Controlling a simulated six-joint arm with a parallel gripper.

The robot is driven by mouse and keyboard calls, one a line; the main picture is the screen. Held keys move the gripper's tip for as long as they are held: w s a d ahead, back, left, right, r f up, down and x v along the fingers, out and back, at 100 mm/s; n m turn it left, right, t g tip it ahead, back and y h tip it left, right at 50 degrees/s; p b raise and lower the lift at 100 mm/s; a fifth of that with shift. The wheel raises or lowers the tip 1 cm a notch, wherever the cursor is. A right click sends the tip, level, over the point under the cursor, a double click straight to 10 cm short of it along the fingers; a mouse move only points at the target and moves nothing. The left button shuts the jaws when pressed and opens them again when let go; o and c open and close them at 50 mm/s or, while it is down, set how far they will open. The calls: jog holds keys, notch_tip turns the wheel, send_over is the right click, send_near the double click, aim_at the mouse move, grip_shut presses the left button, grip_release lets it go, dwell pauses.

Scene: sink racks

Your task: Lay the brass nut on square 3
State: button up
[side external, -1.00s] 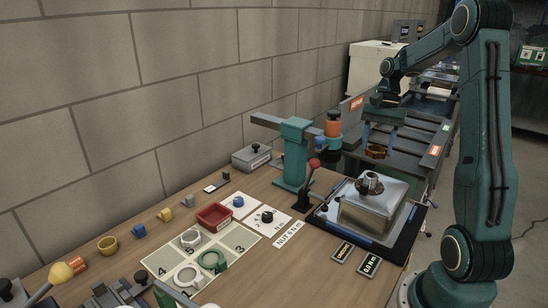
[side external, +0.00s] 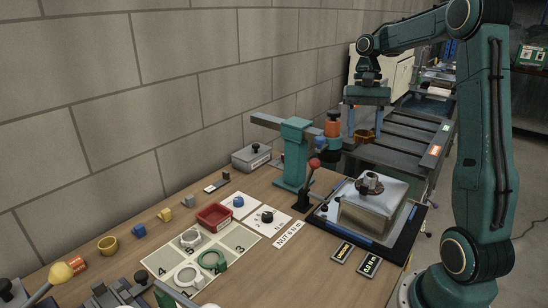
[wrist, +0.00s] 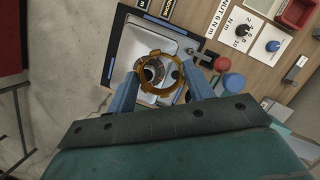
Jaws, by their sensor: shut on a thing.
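My gripper (side external: 364,133) hangs fingers down at the back right, beyond the bench, high in the picture. It is shut on the brass nut (side external: 365,138), a gold ring held between the blue fingertips. In the wrist view the brass nut (wrist: 156,97) sits between both fingers, with a metal box visible through its hole. Square 3 (side external: 238,250) is at the right of the pale numbered mat on the bench. A green ring (side external: 212,261) lies on the mat, left of the printed 3.
The mat also bears a white nut (side external: 190,238) and a white ring (side external: 187,277). A red tray (side external: 214,217) stands behind it. A teal press (side external: 294,155), red-knobbed lever (side external: 313,164) and metal box (side external: 369,206) stand between gripper and mat.

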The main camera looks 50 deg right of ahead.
jog(key=w+a+f+n+h, duration=0.1)
jog(key=w+a+f+n, duration=0.2)
jog(key=a+f, duration=0.4)
jog(key=w+a+f+n+g, duration=0.1)
jog(key=w+a+f+n, duration=0.3)
jog(key=a+f, duration=0.3)
jog(key=w+a+f+n+h, duration=0.1)
jog(key=w+a+f+n, duration=0.2)
jog(key=a+f, duration=0.4)
jog(key=shift+w+a+f+g+h, duration=0.15)
jog(key=shift+w+a, duration=0.1)
jog(key=shift+a, duration=0.3)
jog(key=shift+w+a+r+g+h, duration=0.1)
jog(key=shift+w+a+g+h, duration=0.1)
jog(key=shift+a, duration=0.3)
jog(key=shift+w+a+m, duration=0.3)
jog(key=shift+w+a, duration=0.1)
jog(key=shift+w, duration=0.05)
jog(key=shift+w+a+r+m, duration=0.25)
jog(key=shift+w+r+m, duration=0.15)
jog(key=shift+r+m, duration=0.1)
jog(key=w+a+r+m+t+y, duration=0.1)
jog(key=w+r+m, duration=0.2)
jog(key=r+m, duration=0.4)
jog(key=w+a+r+m+t+y, duration=0.1)
jog(key=w+r+m+t+y, duration=0.1)
jog(key=w+r+m, duration=0.2)
jog(key=shift+w+a+r+m, duration=0.3)
jog(key=shift+r+m, duration=1.25)
jog(key=shift+m, duration=0.55)
